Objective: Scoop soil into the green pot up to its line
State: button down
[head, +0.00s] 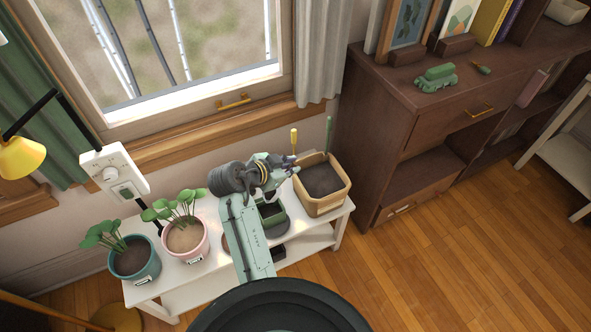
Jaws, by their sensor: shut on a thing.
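A dark green pot (284,224) stands on the white bench, partly hidden behind my arm. The fill line and soil level inside cannot be made out. A square wooden box (325,205) holding dark soil (321,180) stands at the bench's right end. My gripper (294,168) is at the box's left rim, beside an upright yellow-handled tool (294,137). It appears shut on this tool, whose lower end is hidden. A green-handled tool (329,130) stands upright at the back of the box.
A teal pot (138,278) and a pink pot (187,254), both with plants, stand on the white bench (151,289) at left. A yellow lamp (22,158) hangs at far left. A brown cabinet (372,130) stands close right of the box.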

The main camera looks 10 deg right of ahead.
jog(key=shift+s+a+r+n+t+h+b, duration=0.15)
jog(key=shift+s+a+r+t+h+b, duration=0.15)
jog(key=shift+a+h+b, duration=0.5)
jog(key=shift+s+a+r+n+t+h+b, duration=0.1)
jog(key=shift+s+a+n+t+h+b, duration=0.2)
jog(key=shift+a+h+b, duration=0.5)
jog(key=shift+s+a+r+n+t+h+b, duration=0.15)
jog(key=shift+a+t+h+b, duration=0.25)
jog(key=shift+a+b, duration=0.7)
jog(key=shift+w+d+r+p, duration=0.1)
jog(key=shift+d+r+p, duration=0.35)
jog(key=shift+d+p, duration=0.15)
jog(key=d+y+p, duration=0.1)
jog(key=w+d+m+g+y+p, duration=0.1)
jog(key=d+y+p, duration=0.1)
jog(key=shift+g+p, duration=0.3)
jog(key=shift+w+d+m+g+y+p, duration=0.15)
jog(key=shift+w+d+g+y+p, duration=0.15)
jog(key=shift+d+y+p, duration=0.55)
jog(key=shift+w+d+m+g+y+p, duration=0.25)
jog(key=shift+d+y+p, duration=0.45)
jog(key=shift+d+p, duration=0.35)
jog(key=shift+w+d+m+g+y+p, duration=0.1)
jog(key=shift+w+d+g+y+p, duration=0.25)
jog(key=shift+d+y+p, duration=0.6)
jog(key=shift+a, duration=0.2)
jog(key=shift+f, duration=0.15)
